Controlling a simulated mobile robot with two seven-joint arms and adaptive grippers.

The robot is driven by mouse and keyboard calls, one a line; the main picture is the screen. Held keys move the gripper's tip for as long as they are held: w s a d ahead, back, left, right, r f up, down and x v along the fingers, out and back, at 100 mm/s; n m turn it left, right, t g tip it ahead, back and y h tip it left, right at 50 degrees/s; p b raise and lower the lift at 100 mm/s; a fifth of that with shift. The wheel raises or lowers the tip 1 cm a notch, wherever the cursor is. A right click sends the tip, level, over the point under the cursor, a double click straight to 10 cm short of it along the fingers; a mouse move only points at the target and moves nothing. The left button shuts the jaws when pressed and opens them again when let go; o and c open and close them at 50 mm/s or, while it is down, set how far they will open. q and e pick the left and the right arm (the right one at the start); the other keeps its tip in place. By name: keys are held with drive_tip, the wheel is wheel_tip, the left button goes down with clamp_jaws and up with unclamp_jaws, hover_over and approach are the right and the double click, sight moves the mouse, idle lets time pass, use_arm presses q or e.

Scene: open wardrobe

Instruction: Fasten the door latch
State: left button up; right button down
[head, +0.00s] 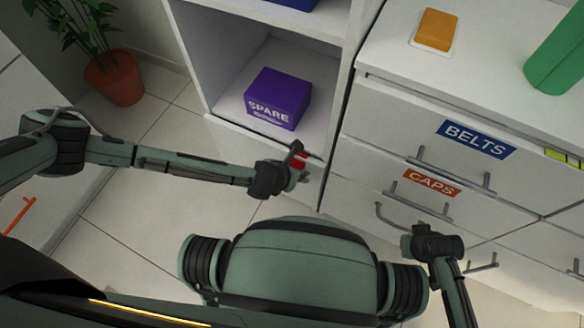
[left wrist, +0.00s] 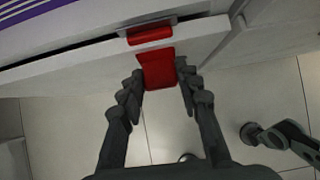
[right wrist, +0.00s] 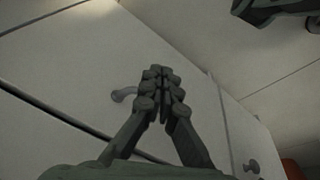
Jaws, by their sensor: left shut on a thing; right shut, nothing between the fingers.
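The door latch is red and shows in two parts in the left wrist view. Its flat flap (left wrist: 158,70) lies between the fingers of my left gripper (left wrist: 160,82), at the front edge of a white panel. A smaller red piece (left wrist: 150,35) sits just behind it on a grey mount. In the head view the red latch (head: 299,161) is partly hidden by my left gripper (head: 303,158), which is shut on the flap. My right gripper (right wrist: 160,75) is shut and empty, in front of white drawer fronts; it is low right in the head view.
A purple SPARE box (head: 277,97) stands in the open compartment above the latch. Right are drawers labelled BELTS (head: 476,139) and CAPS (head: 432,183) with protruding handles. A potted plant (head: 114,77) stands far left. Tiled floor is clear below the latch.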

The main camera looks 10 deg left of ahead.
idle(0.5)
use_arm(q)
drive_tip(key=o, duration=1.2)
drive_tip(key=shift+c, duration=0.2)
wheel_tip(320, 180, up, 10)
